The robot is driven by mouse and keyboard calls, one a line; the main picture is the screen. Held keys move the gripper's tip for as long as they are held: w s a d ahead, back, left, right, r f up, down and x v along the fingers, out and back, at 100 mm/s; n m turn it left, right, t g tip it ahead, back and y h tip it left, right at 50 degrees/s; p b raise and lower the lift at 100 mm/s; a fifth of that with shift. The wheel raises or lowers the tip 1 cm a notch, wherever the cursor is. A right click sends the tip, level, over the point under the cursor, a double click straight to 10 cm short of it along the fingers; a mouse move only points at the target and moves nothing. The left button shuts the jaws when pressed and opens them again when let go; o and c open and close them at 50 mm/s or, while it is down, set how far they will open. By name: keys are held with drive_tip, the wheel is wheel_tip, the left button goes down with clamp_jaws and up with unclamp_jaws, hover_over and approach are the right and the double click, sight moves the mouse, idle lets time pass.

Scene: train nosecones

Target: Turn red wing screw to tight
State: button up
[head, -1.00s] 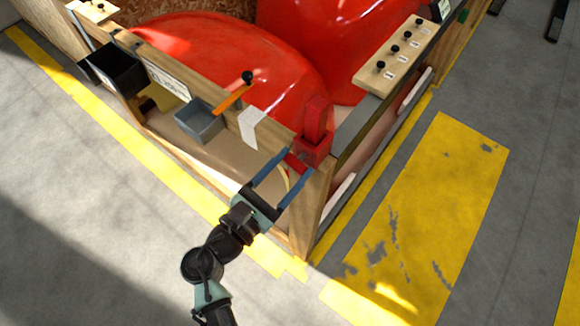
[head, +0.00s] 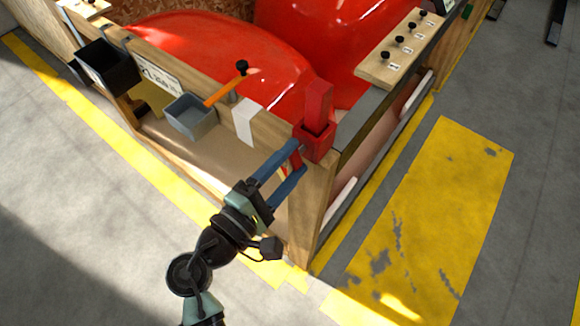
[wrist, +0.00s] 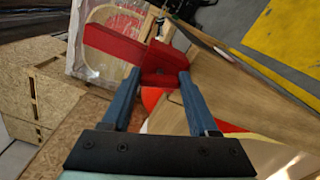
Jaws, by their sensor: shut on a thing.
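The red wing screw (head: 295,158) sits on the front face of a red clamp block (head: 314,143) at the near corner of the wooden frame. My gripper (head: 299,157) has its two blue fingers on either side of the wing screw and is shut on it. The clamp block has a red upright bar (head: 319,102). In the wrist view the wing screw (wrist: 162,66) shows as red between the fingertips (wrist: 159,75); its exact outline is hard to tell from the clamp block behind it. The red bar (wrist: 110,42) points left there.
The wooden frame (head: 305,215) holds large red nosecones (head: 230,50). A grey bin (head: 190,118), a black bin (head: 105,65) and an orange-handled tool (head: 225,90) hang on its front rail. Yellow-marked floor (head: 440,210) to the right is clear.

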drive_tip(key=shift+f+m+b, duration=0.15)
drive_tip(key=shift+m+b, duration=1.25)
drive_tip(key=shift+m, duration=0.5)
drive_tip(key=o, duration=1.4)
drive_tip(key=v, duration=1.3)
drive_tip(key=shift+b, duration=0.3)
